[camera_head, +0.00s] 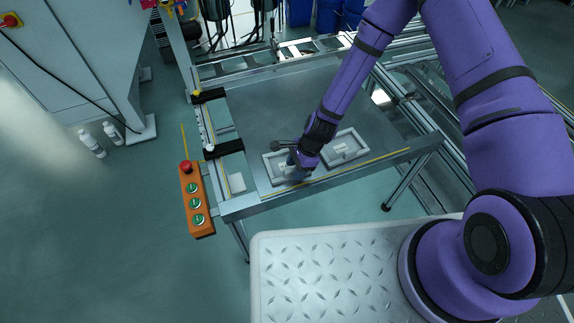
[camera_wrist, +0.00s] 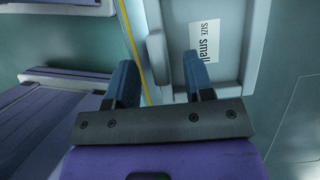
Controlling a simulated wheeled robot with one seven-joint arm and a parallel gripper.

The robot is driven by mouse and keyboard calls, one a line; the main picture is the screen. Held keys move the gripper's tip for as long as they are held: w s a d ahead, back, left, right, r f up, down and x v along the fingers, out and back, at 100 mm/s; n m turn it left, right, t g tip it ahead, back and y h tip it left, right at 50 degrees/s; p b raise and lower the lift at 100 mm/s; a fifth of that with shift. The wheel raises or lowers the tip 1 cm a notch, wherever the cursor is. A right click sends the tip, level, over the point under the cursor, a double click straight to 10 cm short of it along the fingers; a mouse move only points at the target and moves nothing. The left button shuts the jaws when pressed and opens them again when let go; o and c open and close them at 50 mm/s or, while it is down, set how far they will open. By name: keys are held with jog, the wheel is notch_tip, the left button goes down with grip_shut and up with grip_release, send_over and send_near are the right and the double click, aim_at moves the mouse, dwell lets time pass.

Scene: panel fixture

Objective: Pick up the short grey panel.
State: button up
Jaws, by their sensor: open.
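The short grey panel (camera_head: 271,172) lies on the table at its front, left of a second grey panel (camera_head: 345,148). In the wrist view the short panel (camera_wrist: 238,60) fills the upper right and bears a white label (camera_wrist: 205,41) reading "SIZE: small". My gripper (camera_head: 294,160) is over the short panel and hides part of it. In the wrist view my gripper (camera_wrist: 161,80) is open, with a raised light grey grip (camera_wrist: 157,57) of the panel showing between its two blue fingers. I cannot tell whether the fingers touch it.
The metal table (camera_head: 260,110) has clear room behind the panels and a yellow line along its front edge. An orange button box (camera_head: 196,200) hangs at its left. Black clamps (camera_head: 207,96) and a rail line the left side. Aluminium framing stands at the right.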

jog(key=shift+x, duration=1.4)
grip_shut()
jog(key=shift+r, duration=0.1)
